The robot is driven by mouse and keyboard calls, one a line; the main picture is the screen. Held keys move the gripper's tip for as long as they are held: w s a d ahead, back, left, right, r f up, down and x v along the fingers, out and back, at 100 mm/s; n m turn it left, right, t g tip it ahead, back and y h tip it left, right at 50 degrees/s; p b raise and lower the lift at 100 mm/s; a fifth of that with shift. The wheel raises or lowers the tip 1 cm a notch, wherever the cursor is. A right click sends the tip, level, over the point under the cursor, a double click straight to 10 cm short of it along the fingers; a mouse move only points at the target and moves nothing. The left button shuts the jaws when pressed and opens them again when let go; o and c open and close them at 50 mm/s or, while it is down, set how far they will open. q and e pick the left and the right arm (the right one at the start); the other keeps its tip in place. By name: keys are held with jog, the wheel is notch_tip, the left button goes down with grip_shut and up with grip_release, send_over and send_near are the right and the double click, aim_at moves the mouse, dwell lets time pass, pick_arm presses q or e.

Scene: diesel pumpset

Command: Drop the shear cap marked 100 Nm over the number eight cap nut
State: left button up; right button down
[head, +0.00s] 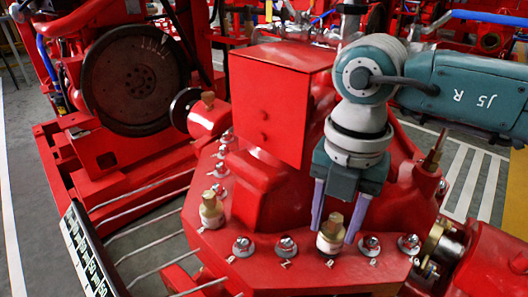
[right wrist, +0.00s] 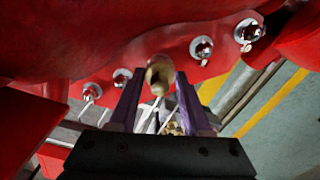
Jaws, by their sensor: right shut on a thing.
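My right gripper (head: 337,232) points down over the front edge of the red pump housing. Its two purple fingers are shut on a shear cap (head: 331,226) with a brass hex top and a pale lower body. The cap is upright in line with the front row of cap nuts; no nut shows beneath it, and I cannot tell whether it touches one. The right wrist view shows the cap (right wrist: 159,76) between the fingertips (right wrist: 158,88). The 100 Nm marking and the nut numbers are not readable. My left gripper is out of view.
Cap nuts stand on both sides of the held cap (head: 286,246) (head: 370,245). A similar brass-topped cap (head: 211,210) stands on the housing flange to the left. A red box (head: 280,100) rises behind. A labelled black rack (head: 85,250) is at lower left, beside metal rods.

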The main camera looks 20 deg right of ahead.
jog(key=shift+f, duration=0.45)
jog(key=shift+c, duration=1.4)
grip_release()
notch_tip(320, 180, up, 9)
jog(key=p, duration=0.2)
jog(key=shift+r+p, duration=0.1)
jog(key=shift+p, duration=0.2)
jog(key=shift+r, duration=0.45)
jog(key=shift+r, duration=0.1)
notch_tip(320, 180, up, 7)
jog(key=p, duration=0.6)
jog(key=shift+p, duration=0.35)
